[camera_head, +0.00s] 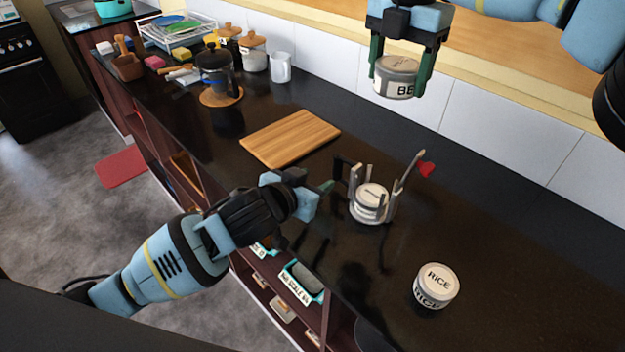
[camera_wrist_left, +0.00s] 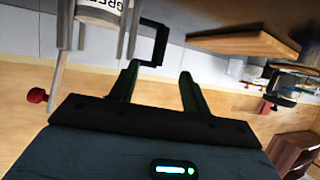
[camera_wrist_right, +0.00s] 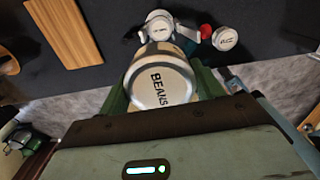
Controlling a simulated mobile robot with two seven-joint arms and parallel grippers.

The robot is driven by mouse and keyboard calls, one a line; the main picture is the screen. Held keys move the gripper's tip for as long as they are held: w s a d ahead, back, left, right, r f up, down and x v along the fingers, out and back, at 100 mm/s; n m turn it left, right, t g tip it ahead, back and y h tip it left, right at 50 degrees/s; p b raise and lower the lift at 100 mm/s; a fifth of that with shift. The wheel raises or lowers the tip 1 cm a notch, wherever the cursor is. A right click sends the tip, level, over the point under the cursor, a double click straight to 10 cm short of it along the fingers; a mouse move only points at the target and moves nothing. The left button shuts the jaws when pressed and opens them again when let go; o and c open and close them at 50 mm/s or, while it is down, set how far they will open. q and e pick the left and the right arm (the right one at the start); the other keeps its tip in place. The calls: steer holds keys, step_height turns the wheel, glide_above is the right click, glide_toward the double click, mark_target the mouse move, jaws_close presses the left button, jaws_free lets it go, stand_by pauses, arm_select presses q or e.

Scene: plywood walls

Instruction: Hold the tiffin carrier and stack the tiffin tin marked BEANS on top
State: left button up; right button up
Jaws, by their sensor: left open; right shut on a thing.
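The tiffin carrier (camera_head: 387,207) stands on the dark counter with a pale tin (camera_head: 369,199) inside its upright posts. A black side handle (camera_head: 341,170) juts out to the left, and a red-tipped latch arm (camera_head: 424,168) leans outward on the right. My left gripper (camera_head: 328,187) is open beside the carrier. In the left wrist view the handle (camera_wrist_left: 161,42) lies just ahead of the fingers, apparently not gripped. My right gripper (camera_head: 405,68) is shut on the tin marked BEANS (camera_head: 399,90), holding it above and behind the carrier. The BEANS lid (camera_wrist_right: 160,87) faces the right wrist camera.
A tin marked RICE (camera_head: 436,286) stands on the counter at front right. A wooden board (camera_head: 290,138) lies left of the carrier. A black pot (camera_head: 214,70), white mug (camera_head: 280,67) and jars stand at back left.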

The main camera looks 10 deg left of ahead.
mark_target(335, 168)
arm_select(q)
steer(key=shift+x, duration=6)
jaws_close()
arm_select(e)
steer(key=shift+w+f+n, duration=0.1)
steer(key=shift+f+n, duration=0.5)
step_height(335, 168, down, 16)
steer(key=n, duration=1.6)
steer(key=shift+r+n, duration=0.15)
steer(key=shift+n, duration=0.25)
